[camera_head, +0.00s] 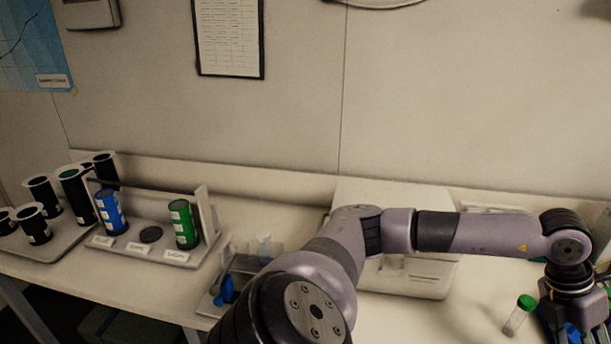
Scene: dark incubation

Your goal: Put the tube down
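A clear tube with a green cap (516,317) shows at the lower right, tilted, close to the left side of my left gripper (571,336). I cannot tell whether the tube touches the table or the gripper. My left arm enters from the bottom middle and bends over to the right. Its gripper points down at the lower right corner, and its fingertips are unclear and partly cut off by the picture edge. Blue parts show around them. My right gripper is not in view.
A labelled holder (151,256) carries a blue canister (110,213) and a green canister (184,224). Black cylinders (76,194) stand on a tray at far left. A small rack (245,264) with a blue item stands near the middle. A white box (434,283) lies partly behind my arm.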

